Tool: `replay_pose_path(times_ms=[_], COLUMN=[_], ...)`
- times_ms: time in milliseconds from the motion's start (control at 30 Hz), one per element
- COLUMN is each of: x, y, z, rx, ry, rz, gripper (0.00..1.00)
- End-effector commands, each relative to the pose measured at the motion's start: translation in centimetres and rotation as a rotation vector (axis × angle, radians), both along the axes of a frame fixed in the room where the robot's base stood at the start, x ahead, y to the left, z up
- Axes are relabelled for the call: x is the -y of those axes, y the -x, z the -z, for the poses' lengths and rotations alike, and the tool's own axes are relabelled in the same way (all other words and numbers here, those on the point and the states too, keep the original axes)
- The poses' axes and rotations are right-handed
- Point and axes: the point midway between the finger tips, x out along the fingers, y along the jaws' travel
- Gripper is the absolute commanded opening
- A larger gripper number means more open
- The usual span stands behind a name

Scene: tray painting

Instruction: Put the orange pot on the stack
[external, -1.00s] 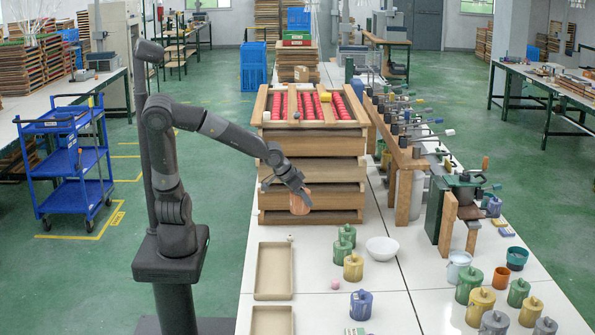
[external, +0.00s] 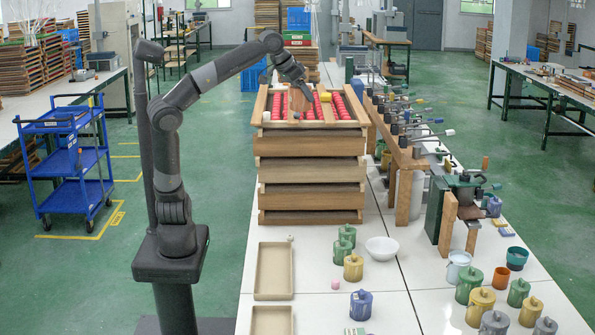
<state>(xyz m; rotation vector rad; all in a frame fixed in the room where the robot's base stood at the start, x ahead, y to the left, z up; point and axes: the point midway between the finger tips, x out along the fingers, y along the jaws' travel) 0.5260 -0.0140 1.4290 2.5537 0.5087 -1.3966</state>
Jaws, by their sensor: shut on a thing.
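The stack (external: 311,180) of wooden trays stands on the white table. Its top tray holds rows of red pieces between wooden slats. My fingers hide part of the pot.
A small yellow block (external: 325,97) lies on the stack beside the pot. Clamps on a wooden rack (external: 405,150) stand right of the stack. Green pots, a yellow pot (external: 353,266), a white bowl (external: 381,250) and an empty tray (external: 274,271) are in front.

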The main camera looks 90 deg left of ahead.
Motion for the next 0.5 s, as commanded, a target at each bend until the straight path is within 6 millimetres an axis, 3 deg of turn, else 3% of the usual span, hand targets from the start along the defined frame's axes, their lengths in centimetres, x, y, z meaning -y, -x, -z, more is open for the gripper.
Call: replay_pose_path(times_ms=[200,500], x=[-0.2,-6.1], y=[0.0,-2.1], z=[-3.4,-1.4], rx=[0.004,0.002], ry=[-0.001,0.003], rz=[-0.002,-0.115], gripper=[0.3,0.3])
